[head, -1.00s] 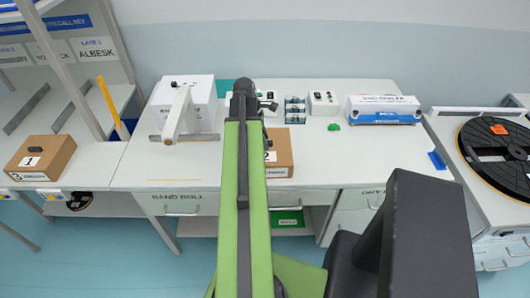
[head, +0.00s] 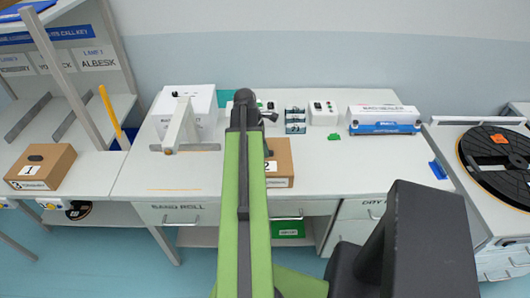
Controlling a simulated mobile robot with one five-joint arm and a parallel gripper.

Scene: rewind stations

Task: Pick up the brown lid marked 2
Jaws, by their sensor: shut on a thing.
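A brown box-like piece marked 2 (head: 280,165), the brown lid as far as I can tell, is at the front of the white worktop, right of my green arm. The arm covers its left part. My gripper (head: 246,118) is at the dark far end of the arm, beside and just behind the piece in the picture. It is shut on the lid, but the jaws and their contact are mostly hidden by the arm. I cannot tell whether the lid is clear of the surface.
A white device (head: 183,125) stands left of my arm. Small control boxes (head: 323,113) and a blue-white bag sealer (head: 384,120) stand along the back. A black reel (head: 500,160) is at right. The worktop (head: 365,165) right of the lid is clear.

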